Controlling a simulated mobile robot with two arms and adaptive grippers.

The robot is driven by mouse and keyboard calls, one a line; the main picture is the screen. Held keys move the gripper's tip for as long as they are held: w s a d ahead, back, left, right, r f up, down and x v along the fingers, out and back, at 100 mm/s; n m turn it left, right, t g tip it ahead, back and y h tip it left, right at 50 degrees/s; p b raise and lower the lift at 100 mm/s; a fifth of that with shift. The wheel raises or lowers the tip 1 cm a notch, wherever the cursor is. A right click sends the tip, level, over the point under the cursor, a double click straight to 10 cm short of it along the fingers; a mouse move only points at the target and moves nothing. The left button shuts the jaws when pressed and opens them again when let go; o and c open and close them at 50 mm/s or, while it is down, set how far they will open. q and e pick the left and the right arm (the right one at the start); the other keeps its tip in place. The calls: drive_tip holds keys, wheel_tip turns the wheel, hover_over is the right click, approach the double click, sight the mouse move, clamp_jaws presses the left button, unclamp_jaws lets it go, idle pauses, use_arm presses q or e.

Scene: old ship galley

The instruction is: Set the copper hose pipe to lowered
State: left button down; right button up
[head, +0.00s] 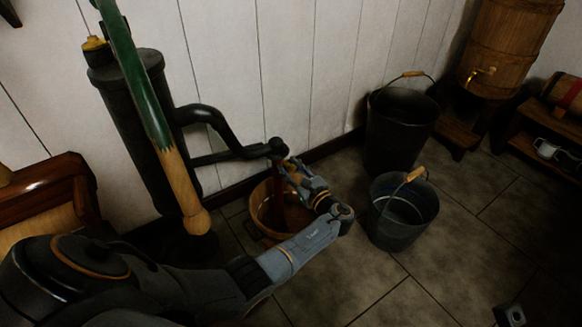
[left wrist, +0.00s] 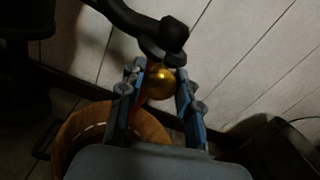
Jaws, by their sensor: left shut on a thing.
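The copper hose pipe (head: 277,190) is a dark reddish pipe. It hangs from the joint at the end of the black pump's spout and points down toward the wooden tub. My left gripper (head: 289,170) is at the pipe's upper part, just below the spout joint. In the left wrist view its fingers stand either side of a shiny gold ball (left wrist: 159,83), and the gripper is shut on this part of the pipe. A reddish strip of pipe shows beside the left finger; the rest is hidden there. A small grey part at the head view's bottom right may be my right gripper (head: 510,316).
The black pump (head: 140,120) with its green and wood handle (head: 133,70) stands at the wall. The wooden tub (head: 262,222) is below the spout. A black bucket (head: 398,130) and a grey bucket (head: 402,228) stand to the right. Floor in front is clear.

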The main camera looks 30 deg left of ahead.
use_arm(q)
drive_tip(key=shift+a+f, duration=0.1)
drive_tip(key=shift+f, duration=0.3)
drive_tip(key=c, duration=0.9)
unclamp_jaws()
drive_tip(key=shift+f, duration=0.1)
drive_tip(key=shift+d, duration=0.2)
drive_tip(key=v, duration=1.1)
drive_tip(key=shift+s+d, duration=0.2)
drive_tip(key=shift+d, duration=0.1)
